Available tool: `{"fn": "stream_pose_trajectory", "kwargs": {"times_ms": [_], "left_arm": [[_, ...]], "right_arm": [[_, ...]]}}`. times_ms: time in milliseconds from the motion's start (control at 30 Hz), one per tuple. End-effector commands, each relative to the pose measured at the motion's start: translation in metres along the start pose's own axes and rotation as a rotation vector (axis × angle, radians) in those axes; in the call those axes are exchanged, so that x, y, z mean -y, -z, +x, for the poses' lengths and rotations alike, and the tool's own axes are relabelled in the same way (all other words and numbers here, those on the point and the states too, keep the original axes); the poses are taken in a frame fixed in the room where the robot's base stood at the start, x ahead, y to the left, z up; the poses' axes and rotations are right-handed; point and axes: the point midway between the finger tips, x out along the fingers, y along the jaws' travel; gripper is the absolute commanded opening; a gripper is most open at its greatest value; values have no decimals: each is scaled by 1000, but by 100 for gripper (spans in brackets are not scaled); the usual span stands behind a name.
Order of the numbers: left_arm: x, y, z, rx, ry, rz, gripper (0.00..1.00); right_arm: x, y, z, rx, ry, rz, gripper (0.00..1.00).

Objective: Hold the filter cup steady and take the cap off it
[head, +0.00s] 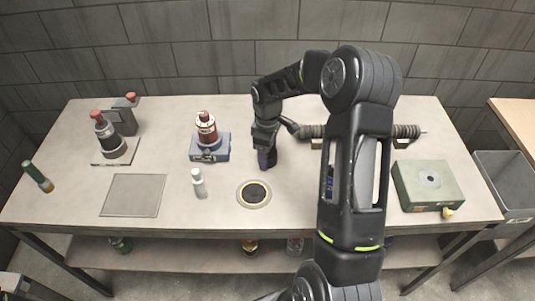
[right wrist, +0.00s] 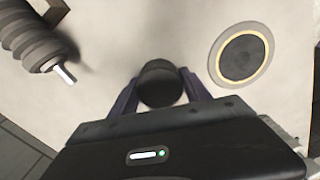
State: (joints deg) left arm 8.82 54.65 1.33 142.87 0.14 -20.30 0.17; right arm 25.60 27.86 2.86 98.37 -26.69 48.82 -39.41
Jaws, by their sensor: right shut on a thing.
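My right gripper (head: 266,160) reaches down over the middle of the table, just behind the dark round disc with a pale rim (head: 254,194). In the right wrist view its two purple fingers are shut on a black, round-topped piece (right wrist: 160,83). The fingers and the head view's angle hide most of this piece; I cannot tell whether it is the cap or the filter cup. The disc (right wrist: 241,54) lies flat to the right of the fingers in the wrist view, apart from them.
A ribbed dark roller (head: 315,131) lies behind my right arm. A red-topped bottle (head: 206,130) stands on a blue box (head: 210,153). A white bottle (head: 199,183), a grey mat (head: 133,195) and another red-topped bottle (head: 108,135) are to the left. A green box (head: 427,190) is on the right.

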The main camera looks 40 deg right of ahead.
Motion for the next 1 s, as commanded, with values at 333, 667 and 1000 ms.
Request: {"fn": "stream_pose_trajectory", "kwargs": {"times_ms": [333,667,1000], "left_arm": [[0,0,0,0,-1,0,78],[0,0,-1,0,0,0,78],[2,1,5,-1,-2,1,78]], "right_arm": [[0,0,1,0,1,0,77],[0,0,-6,-1,-1,0,77],[-1,1,-63,-4,-4,0,77]]}}
